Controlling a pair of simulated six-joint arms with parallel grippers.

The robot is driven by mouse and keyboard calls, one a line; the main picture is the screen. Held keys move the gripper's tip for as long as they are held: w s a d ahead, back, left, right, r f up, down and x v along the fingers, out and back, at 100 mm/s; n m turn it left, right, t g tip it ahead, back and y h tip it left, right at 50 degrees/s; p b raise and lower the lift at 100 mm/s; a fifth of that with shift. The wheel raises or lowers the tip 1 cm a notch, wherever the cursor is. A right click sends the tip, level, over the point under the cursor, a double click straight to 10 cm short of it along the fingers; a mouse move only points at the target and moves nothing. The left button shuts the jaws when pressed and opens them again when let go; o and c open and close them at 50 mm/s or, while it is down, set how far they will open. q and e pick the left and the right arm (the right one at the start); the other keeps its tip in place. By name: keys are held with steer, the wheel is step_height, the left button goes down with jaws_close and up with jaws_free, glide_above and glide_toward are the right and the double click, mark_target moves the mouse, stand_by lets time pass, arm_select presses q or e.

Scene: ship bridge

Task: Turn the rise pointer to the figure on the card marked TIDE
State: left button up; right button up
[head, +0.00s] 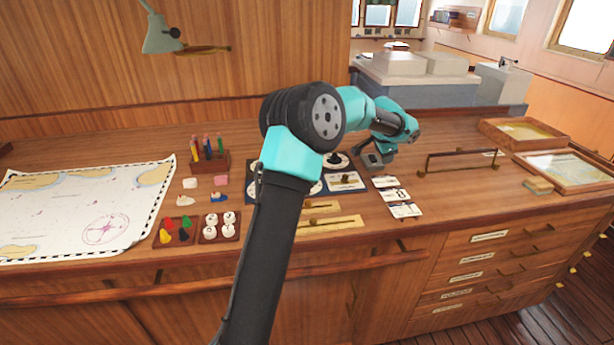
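A dark panel (361,187) on the wooden desk carries a round dial (337,161), a white plate with a brass piece (345,181), and another dial (316,188) partly hidden by my arm. I cannot tell which part is the rise pointer. White cards (397,195) lie in a column right of the panel; their print is too small to read, so the TIDE card cannot be picked out. My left gripper (374,158) is over the desk just behind the cards, right of the round dial. Its fingers are too small to judge. My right gripper is out of view.
Brass slide bars (331,225) lie in front of the panel. A brass rail (460,162) and framed trays (524,134) stand to the right. A chart (85,212), a pencil holder (209,162) and small trays of pieces (219,227) are on the left.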

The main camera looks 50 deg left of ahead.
arm_select(q)
steer(key=s+a+r+g, duration=0.2)
steer(key=s+a+r, duration=0.2)
steer(key=s+a, duration=0.4)
steer(key=s+a+r+g+h, duration=0.1)
steer(key=s+a+r+g, duration=0.2)
steer(key=s+a, duration=0.6)
steer(key=shift+s+a+r, duration=0.2)
steer(key=shift+s+r, duration=0.75)
steer(key=shift+s, duration=0.25)
step_height(320, 180, down, 18)
steer(key=shift+r, duration=0.25)
steer(key=shift+c, duration=0.4)
steer(key=c, duration=0.9)
steer(key=shift+o, duration=0.2)
